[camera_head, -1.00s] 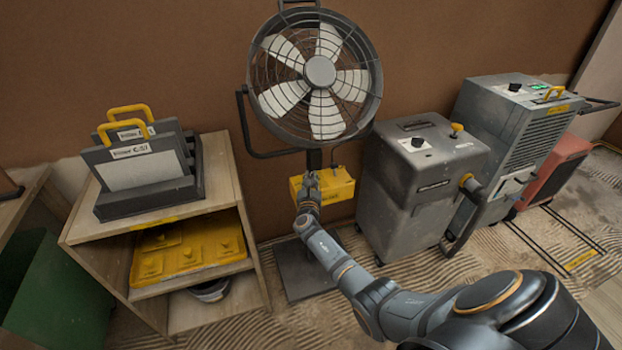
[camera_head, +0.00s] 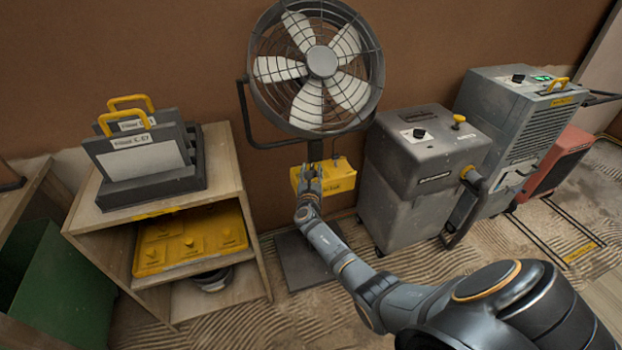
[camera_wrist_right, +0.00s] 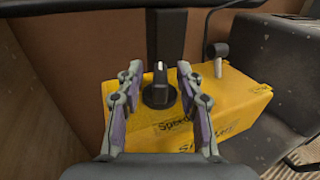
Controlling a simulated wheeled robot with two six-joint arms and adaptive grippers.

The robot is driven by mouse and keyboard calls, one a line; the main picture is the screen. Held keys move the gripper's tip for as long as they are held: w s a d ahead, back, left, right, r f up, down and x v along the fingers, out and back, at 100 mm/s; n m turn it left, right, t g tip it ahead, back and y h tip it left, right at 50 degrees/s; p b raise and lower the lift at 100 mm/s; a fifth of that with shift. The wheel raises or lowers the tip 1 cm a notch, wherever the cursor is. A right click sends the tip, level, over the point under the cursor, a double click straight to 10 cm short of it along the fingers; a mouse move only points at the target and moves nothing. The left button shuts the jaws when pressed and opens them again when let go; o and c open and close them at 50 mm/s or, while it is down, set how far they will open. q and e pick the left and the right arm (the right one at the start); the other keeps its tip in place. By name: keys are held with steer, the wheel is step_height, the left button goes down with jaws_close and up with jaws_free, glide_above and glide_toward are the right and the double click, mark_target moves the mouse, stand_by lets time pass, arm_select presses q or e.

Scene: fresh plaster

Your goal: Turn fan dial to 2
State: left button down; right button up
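The grey cage fan (camera_head: 321,62) stands on a post in the head view, with a yellow control box (camera_head: 341,181) on the post. In the right wrist view the box (camera_wrist_right: 235,105) carries a black dial (camera_wrist_right: 158,94) on top, with a white mark at its far end, pointing away from me. My right gripper (camera_head: 311,176) is at the box's left part. In the wrist view its fingers (camera_wrist_right: 158,78) are apart, one on each side of the dial, with visible gaps. The dial's numbers are not readable. My left gripper is not in view.
A small lever (camera_wrist_right: 217,56) stands on the box right of the dial. A grey machine (camera_head: 415,185) stands close right of the fan, and a taller one (camera_head: 515,110) beyond it. A wooden shelf (camera_head: 222,170) is on the left.

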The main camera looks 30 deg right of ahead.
steer(key=v, duration=1.1)
steer(key=shift+s, duration=0.2)
steer(key=shift+a+f, duration=0.1)
